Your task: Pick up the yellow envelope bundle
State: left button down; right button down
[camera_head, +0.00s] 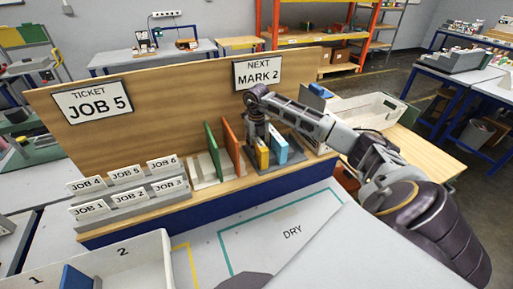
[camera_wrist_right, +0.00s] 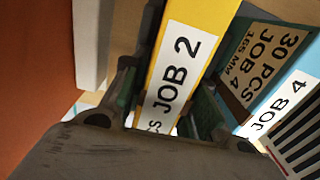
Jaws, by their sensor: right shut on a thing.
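The yellow envelope bundle (camera_head: 262,154) stands upright on the wooden shelf, below the "MARK 2" sign. In the right wrist view the yellow bundle (camera_wrist_right: 180,75) has a white label reading "JOB 2". My right gripper (camera_head: 258,135) reaches down onto it from above. In the right wrist view the fingers of my right gripper (camera_wrist_right: 160,110) are on either side of the yellow bundle, shut on it. A blue bundle (camera_head: 278,146) labelled "JOB 4" stands close beside it on the right.
An orange divider (camera_head: 233,146) and a green divider (camera_head: 213,149) stand left of the yellow bundle. Job cards (camera_head: 128,172) fill a rack further left. A white bin (camera_head: 366,109) sits to the right. A "DRY" area (camera_head: 290,232) is marked on the table in front.

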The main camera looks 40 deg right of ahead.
jog(key=shift+r+b, duration=0.75)
jog(key=shift+r, duration=4.2)
